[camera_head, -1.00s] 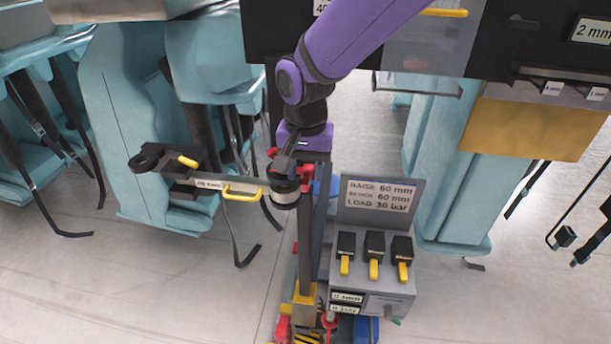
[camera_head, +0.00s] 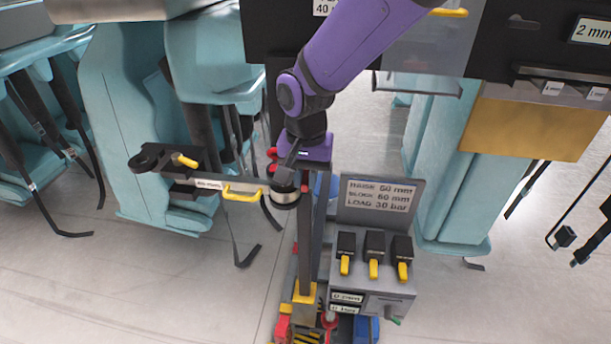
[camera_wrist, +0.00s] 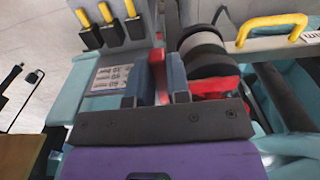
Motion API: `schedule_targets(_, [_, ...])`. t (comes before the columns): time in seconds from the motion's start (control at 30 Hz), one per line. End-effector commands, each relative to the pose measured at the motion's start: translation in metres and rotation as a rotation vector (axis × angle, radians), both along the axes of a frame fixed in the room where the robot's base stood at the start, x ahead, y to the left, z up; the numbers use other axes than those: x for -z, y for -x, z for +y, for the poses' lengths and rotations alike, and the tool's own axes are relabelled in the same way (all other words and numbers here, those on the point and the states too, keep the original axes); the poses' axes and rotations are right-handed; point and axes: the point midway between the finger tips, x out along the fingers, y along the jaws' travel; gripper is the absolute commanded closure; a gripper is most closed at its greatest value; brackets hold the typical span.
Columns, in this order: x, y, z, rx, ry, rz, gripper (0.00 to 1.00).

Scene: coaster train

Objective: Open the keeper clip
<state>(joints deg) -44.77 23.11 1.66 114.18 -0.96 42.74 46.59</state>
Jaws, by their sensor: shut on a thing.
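My gripper (camera_wrist: 158,85) is shut on an upright red piece (camera_wrist: 157,62), which shows between its two blue-grey fingers in the wrist view. This red piece looks like the keeper clip; whether it is open I cannot tell. A second red part (camera_wrist: 212,86) lies beside the right finger, under a dark round roller (camera_wrist: 205,52). In the head view my gripper is at the top of the upright post, partly hidden by my purple wrist. The roller (camera_head: 284,195) is there at the end of a bar with a yellow handle (camera_head: 242,193).
A grey console (camera_head: 372,280) with several yellow-tipped levers and a sign stands to the right of the post. Teal seats (camera_head: 145,130) are at left, with a teal column (camera_head: 450,190) at right. Bare floor (camera_head: 130,290) lies at lower left.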

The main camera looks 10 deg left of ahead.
Motion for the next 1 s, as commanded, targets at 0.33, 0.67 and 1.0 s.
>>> schedule_targets(0.33, [-0.001, -0.001, -0.008, -0.142, -0.001, -0.001, 1.0])
schedule_targets(0.67, [-0.001, -0.006, -0.021, -0.426, -0.001, -0.001, 1.0])
schedule_targets(1.0, [-0.001, -0.013, -0.03, -0.687, -0.001, -0.001, 1.0])
